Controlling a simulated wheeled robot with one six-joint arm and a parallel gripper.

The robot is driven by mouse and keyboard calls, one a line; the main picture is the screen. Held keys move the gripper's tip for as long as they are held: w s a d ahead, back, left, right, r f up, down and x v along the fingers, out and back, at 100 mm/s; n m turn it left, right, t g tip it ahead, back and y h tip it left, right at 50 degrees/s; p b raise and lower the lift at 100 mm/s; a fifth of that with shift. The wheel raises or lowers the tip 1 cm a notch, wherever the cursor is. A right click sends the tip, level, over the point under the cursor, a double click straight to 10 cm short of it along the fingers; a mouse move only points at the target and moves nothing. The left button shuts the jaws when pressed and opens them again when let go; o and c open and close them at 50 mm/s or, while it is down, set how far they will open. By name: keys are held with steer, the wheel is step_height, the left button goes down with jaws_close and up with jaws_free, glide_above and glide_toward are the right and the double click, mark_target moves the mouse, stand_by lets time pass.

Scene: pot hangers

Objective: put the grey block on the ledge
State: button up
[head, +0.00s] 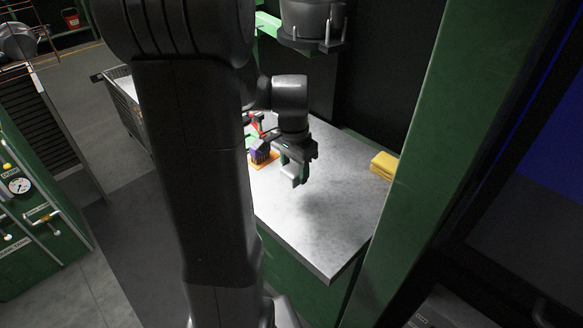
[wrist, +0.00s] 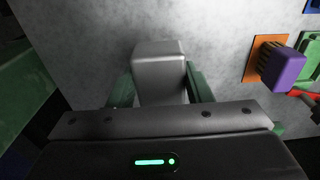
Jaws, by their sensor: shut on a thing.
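The grey block (wrist: 160,62) sits between the two green fingers of my gripper (wrist: 160,85) in the wrist view, and the gripper is shut on it. The block appears to hang a little above the light grey speckled tabletop (head: 330,235), with a soft shadow below. I cannot make out a separate ledge for certain in either view.
Yellow blocks (head: 384,165) lie at the table's right edge, near a green post (head: 440,130). A dark round vessel (head: 312,20) hangs above. The tabletop's front is clear.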

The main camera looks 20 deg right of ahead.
mark_target(293, 169)
step_height(293, 169, down, 7)
steer(key=shift+f, duration=0.15)
stand_by(0.4)
steer(key=shift+f+b, duration=0.2)
steer(key=shift+b, duration=0.1)
steer(key=o, duration=1.2)
steer(key=shift+r, duration=0.1)
steer(key=r, duration=0.8)
steer(key=r+p, duration=0.1)
steer(key=r, duration=0.3)
steer(key=shift+s+a+r, duration=0.1)
steer(key=shift+s+a, duration=0.05)
steer(key=shift+a, duration=0.15)
